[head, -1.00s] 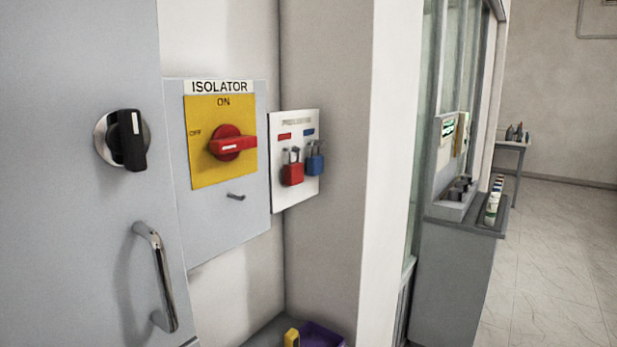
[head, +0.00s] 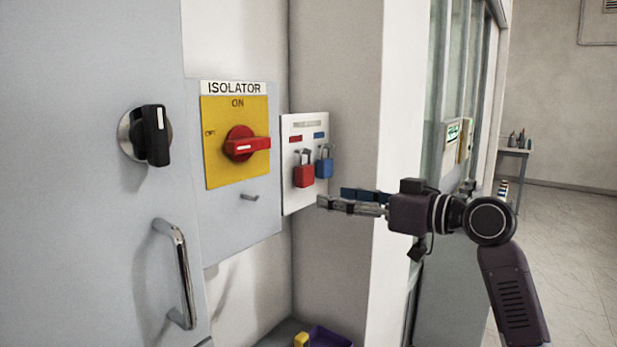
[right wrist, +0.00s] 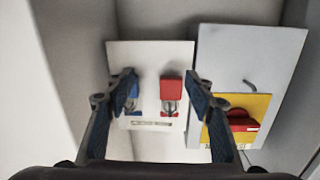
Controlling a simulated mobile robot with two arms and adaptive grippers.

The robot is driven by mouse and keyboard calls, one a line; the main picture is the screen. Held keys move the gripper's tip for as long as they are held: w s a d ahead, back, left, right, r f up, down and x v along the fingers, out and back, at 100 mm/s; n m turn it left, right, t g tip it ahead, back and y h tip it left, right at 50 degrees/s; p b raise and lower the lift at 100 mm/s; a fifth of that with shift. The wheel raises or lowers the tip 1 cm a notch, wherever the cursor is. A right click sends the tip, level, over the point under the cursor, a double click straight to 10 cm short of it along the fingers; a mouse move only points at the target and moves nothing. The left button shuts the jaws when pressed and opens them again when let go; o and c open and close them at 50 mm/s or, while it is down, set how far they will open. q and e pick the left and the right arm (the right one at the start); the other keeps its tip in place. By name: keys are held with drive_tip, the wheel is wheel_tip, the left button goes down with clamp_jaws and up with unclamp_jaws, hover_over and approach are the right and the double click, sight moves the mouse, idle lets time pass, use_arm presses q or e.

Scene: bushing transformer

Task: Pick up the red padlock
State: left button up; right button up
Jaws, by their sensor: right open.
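The red padlock (head: 304,175) hangs by its shackle on a white board (head: 291,204), below a red label. A blue padlock (head: 324,167) hangs close to its right. My right gripper (head: 340,202) reaches in from the right, in front of the board and a little below the padlocks. In the right wrist view, which looks upside down, the red padlock (right wrist: 171,88) and the blue padlock (right wrist: 132,96) both show between the spread fingers of my right gripper (right wrist: 163,84). The gripper is open and empty, apart from the padlocks. My left gripper is not in view.
The isolator panel (head: 237,222) with its red rotary switch (head: 241,144) stands left of the board. A grey cabinet door with a black knob (head: 156,135) and a metal handle (head: 179,275) is further left. A wall edge (head: 391,80) stands behind my right arm. A purple bin (head: 330,337) is below.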

sight(309, 167)
wheel_tip(309, 167, up, 6)
drive_tip(key=s+n+y, duration=0.1)
drive_tip(key=s, duration=0.1)
drive_tip(key=p+x, duration=0.3)
drive_tip(key=x, duration=0.4)
drive_tip(key=shift+f, duration=0.1)
drive_tip(key=shift+w+a+f+p, duration=0.2)
drive_tip(key=shift+w+a+p, duration=0.1)
drive_tip(key=shift+a, duration=0.1)
drive_tip(key=c, duration=1.3)
drive_tip(key=shift+r, duration=0.1)
